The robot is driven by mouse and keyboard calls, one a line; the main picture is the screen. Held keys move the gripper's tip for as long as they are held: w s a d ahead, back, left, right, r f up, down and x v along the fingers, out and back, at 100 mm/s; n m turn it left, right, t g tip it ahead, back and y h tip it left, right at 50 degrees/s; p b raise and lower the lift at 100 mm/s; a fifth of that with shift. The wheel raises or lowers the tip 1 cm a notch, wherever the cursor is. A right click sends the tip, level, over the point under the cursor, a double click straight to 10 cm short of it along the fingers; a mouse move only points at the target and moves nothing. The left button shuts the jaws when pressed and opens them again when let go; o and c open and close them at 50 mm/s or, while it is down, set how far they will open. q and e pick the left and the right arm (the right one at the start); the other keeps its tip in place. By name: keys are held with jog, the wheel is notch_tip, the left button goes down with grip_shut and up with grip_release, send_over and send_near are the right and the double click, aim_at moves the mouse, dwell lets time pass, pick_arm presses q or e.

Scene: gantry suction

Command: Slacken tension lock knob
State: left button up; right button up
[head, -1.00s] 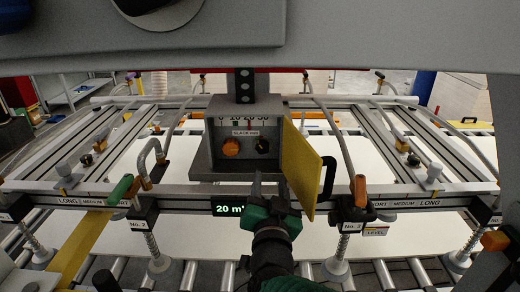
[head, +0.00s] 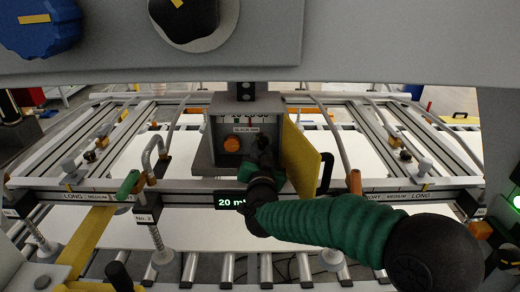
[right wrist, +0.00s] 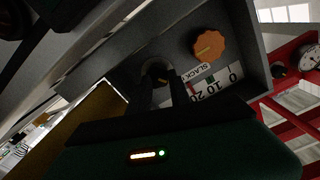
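The grey control box (head: 203,150) hangs at the middle of the frame, with a scale and a "SLACK mm" label. An orange knob (head: 232,144) is on the left of its face, and shows clearly in the right wrist view (right wrist: 208,45). A dark round knob (right wrist: 157,68) is beside it, mostly hidden behind my right gripper in the head view. My right gripper (head: 262,145) is at this dark knob. In the right wrist view its two fingers (right wrist: 162,84) are apart, with the knob at their tips; contact cannot be told. My left gripper is not in view.
A yellow plate (head: 298,155) with a black handle stands out right of the box, close to my right gripper. A display (head: 230,200) reading 20 sits below on the frame rail. A green-handled lever (head: 128,184) and hoses rise from the rail. White sheets (head: 150,222) lie beneath.

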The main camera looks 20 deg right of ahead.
jog(key=shift+w+d+r, duration=0.1)
jog(key=shift+d+r, duration=0.35)
jog(key=shift+d, duration=0.05)
grip_shut()
jog(key=shift+d, duration=0.15)
dwell(0.5)
